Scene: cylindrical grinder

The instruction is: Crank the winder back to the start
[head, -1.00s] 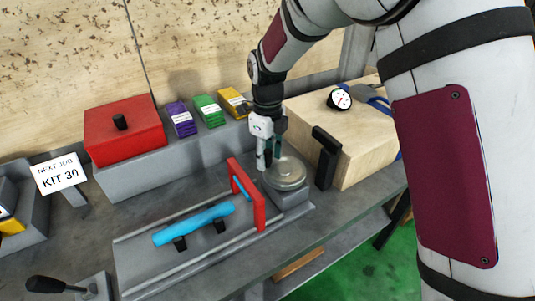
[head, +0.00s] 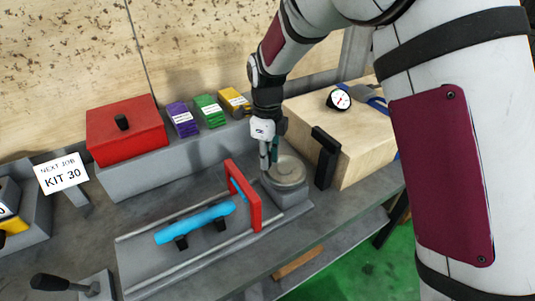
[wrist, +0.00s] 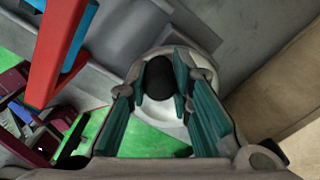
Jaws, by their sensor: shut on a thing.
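The winder (head: 290,172) is a round grey metal disc on a grey block at the right end of the rail bed. My gripper (head: 269,160) points down at the disc's left back edge. In the wrist view, its teal-padded fingers (wrist: 160,72) are closed around the winder's black knob (wrist: 159,80), with the pale disc below. The knob is hidden in the head view. A red upright frame (head: 256,212) stands just left of the winder. A light blue bar (head: 195,222) lies on black supports on the bed, left of the frame.
A wooden block (head: 340,145) with a dial gauge (head: 339,99) stands right of the winder, a black upright handle (head: 325,158) before it. A red box (head: 125,135) and purple, green and yellow boxes line the back. A black-knobbed lever (head: 55,283) is front left.

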